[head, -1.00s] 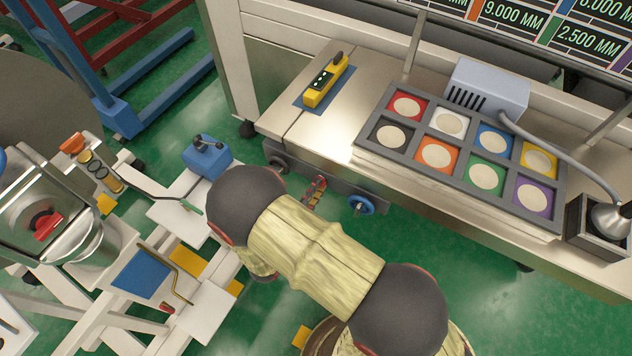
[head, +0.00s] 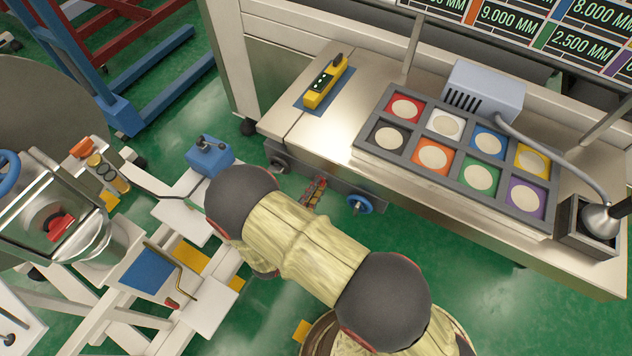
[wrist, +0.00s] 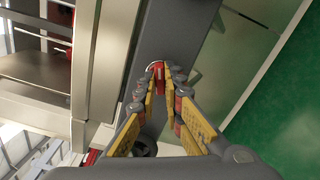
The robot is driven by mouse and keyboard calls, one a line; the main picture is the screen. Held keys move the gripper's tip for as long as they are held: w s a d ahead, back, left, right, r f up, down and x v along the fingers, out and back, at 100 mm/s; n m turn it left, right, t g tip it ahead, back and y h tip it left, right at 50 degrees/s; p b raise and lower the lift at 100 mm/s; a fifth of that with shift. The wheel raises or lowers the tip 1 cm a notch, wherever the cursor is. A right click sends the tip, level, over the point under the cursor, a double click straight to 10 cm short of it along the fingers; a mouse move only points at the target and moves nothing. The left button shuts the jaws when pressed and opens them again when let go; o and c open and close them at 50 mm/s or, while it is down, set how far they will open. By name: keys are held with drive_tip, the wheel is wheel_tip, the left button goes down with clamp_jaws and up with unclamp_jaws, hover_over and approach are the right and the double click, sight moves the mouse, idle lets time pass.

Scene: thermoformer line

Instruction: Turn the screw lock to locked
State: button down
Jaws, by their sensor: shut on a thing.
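The screw lock shows as a small red part (wrist: 158,70) on a grey bar in the wrist view. My gripper (wrist: 161,78) has its yellow-padded fingers closed around this red part at their tips. The fingertips cover much of it, so its exact turn angle cannot be read. In the head view, my arm hides much of the area below the steel bench, and I cannot clearly make out the lock there.
A blue handwheel (head: 359,205) sits under the steel bench (head: 335,120), close to my arm. The bench carries a tray of coloured squares (head: 371,148) and a yellow control box (head: 326,84). A frame with a blue box (head: 209,157) stands to the left.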

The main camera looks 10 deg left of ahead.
drive_tip(key=shift+f+n+p, duration=0.1)
drive_tip(key=shift+n+p, duration=0.35)
drive_tip(key=shift+n, duration=0.15)
drive_tip(key=shift+n+p, duration=1.3)
drive_tip(key=shift+n, duration=0.1)
drive_tip(key=n+p, duration=0.2)
drive_tip(key=shift+n, duration=0.4)
drive_tip(key=shift+d, duration=0.1)
drive_tip(key=shift+n+p, duration=0.8)
drive_tip(key=shift+n, duration=0.6)
